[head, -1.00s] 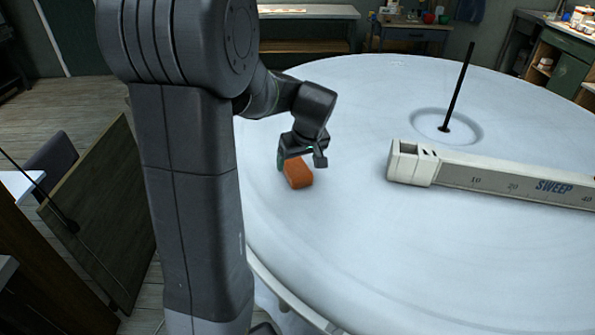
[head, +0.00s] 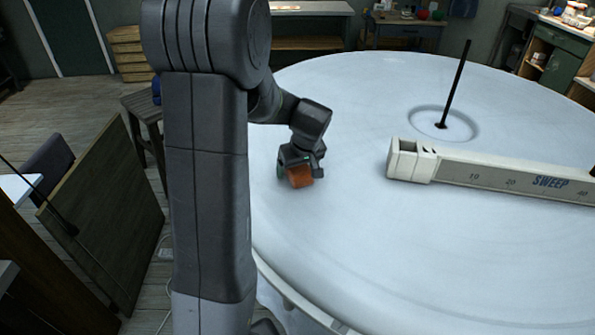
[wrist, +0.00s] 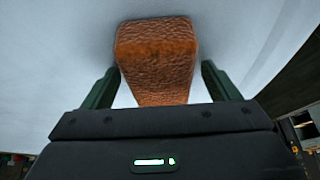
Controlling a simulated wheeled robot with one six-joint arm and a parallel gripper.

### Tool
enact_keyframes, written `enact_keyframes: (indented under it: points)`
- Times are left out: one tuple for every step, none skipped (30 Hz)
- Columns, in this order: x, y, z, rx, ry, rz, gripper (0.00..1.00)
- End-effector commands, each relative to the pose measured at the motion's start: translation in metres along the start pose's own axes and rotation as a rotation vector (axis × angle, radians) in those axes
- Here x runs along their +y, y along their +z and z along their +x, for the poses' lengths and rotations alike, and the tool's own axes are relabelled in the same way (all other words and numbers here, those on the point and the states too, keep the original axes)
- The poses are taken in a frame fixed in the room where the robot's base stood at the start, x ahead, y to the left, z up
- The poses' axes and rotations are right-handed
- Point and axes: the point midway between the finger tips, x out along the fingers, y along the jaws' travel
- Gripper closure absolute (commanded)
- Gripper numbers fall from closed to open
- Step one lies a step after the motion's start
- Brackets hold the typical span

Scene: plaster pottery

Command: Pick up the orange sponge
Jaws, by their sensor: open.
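The orange sponge (head: 301,180) is a small textured block resting on the large round white table (head: 400,260), near its left side. My gripper (head: 300,174) is low over the sponge, pointing down. In the wrist view, the sponge (wrist: 156,58) lies between the two green fingers of my gripper (wrist: 155,85). The fingers are open, with a gap visible beside the sponge on each side. The near end of the sponge is hidden behind the gripper body.
A long white beam marked SWEEP (head: 490,178) lies across the table to the right of the sponge. A thin black rod (head: 455,85) stands upright behind it. A brown board (head: 100,215) and a stool (head: 148,110) stand left of the table. The table front is clear.

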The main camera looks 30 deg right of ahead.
Motion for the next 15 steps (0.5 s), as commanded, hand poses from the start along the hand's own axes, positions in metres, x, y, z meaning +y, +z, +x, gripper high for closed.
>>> enact_keyframes:
  points:
    - [0.0001, 0.0004, 0.0011, 0.000, 0.000, 0.000, 0.18]
    - [0.0001, 0.0005, 0.0013, 0.000, 0.000, 0.000, 0.18]
    - [0.0001, 0.0007, 0.0017, 0.000, 0.000, 0.000, 0.18]
    - [0.0001, 0.0008, 0.0019, 0.000, 0.000, 0.000, 0.18]
    - [0.0001, 0.0009, 0.0022, 0.000, 0.000, 0.000, 0.18]
    - [0.0001, 0.0010, 0.0025, 0.000, 0.000, 0.000, 0.18]
    - [0.0001, 0.0011, 0.0027, 0.000, 0.000, 0.000, 0.18]
    - [0.0001, 0.0012, 0.0030, 0.000, 0.000, 0.000, 0.18]
    - [0.0001, 0.0009, 0.0023, 0.000, 0.000, 0.000, 0.24]
    - [0.0001, 0.0009, 0.0021, 0.000, 0.000, 0.000, 0.30]
    - [0.0000, 0.0009, 0.0021, 0.000, 0.000, 0.000, 0.36]
    - [0.0000, 0.0009, 0.0022, 0.000, 0.000, 0.000, 0.44]
    - [0.0000, 0.0009, 0.0022, 0.000, 0.000, 0.000, 0.50]
    - [0.0000, 0.0009, 0.0022, 0.000, 0.000, 0.000, 0.55]
    - [0.0000, 0.0009, 0.0022, 0.000, 0.000, 0.000, 0.63]
